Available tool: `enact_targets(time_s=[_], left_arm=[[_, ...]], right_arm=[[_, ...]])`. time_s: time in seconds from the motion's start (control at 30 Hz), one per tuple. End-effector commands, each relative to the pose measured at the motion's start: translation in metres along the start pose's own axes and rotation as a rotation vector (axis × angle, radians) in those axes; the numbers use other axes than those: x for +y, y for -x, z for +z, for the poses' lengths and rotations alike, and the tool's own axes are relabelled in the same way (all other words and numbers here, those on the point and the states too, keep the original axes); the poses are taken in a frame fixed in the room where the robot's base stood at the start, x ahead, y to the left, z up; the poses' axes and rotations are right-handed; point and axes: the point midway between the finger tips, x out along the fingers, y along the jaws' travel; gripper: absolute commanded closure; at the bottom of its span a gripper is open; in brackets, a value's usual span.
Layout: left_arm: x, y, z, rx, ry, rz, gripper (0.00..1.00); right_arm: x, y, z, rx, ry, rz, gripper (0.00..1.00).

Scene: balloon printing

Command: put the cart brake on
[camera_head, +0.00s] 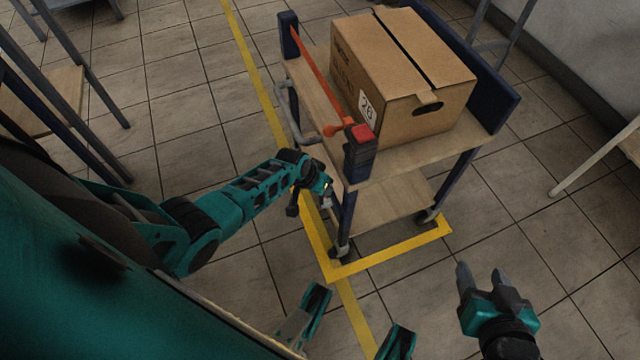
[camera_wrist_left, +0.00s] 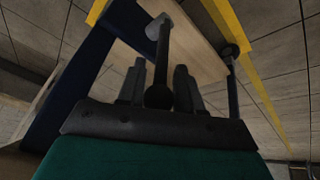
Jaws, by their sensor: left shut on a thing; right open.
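The cart (camera_head: 405,175) stands inside a yellow floor marking, with wooden shelves, dark blue posts and casters. My left gripper (camera_head: 326,190) is at the cart's near left post, below the top shelf. In the left wrist view my left gripper (camera_wrist_left: 158,85) is shut on a dark lever (camera_wrist_left: 163,50) with a round knob, which lies between the two fingers. The lever's far end reaches toward the cart frame; in the head view my gripper mostly hides it. My right gripper (camera_head: 481,274) is open and empty, over the floor right of the cart.
A cardboard box (camera_head: 400,75) sits on the cart's top shelf. An orange bar (camera_head: 315,75) runs along its left side to a red-topped post (camera_head: 362,134). Yellow tape (camera_head: 390,257) marks the floor. Racks stand at the left; the floor at lower right is clear.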

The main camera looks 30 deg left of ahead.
Motion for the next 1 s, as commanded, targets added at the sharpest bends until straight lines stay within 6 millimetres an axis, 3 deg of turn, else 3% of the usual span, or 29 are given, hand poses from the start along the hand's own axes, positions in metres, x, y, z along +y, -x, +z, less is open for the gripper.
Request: enact_targets(time_s=[0.33, 1.0], left_arm=[[0.013, 0.003, 0.011, 0.093, -0.067, -0.132, 1.00], [0.027, 0.002, 0.020, 0.195, -0.137, -0.260, 1.00]], right_arm=[[-0.001, 0.012, -0.018, 0.000, 0.000, 0.000, 0.44], [-0.001, 0.008, -0.012, -0.001, 0.000, 0.000, 0.44]])
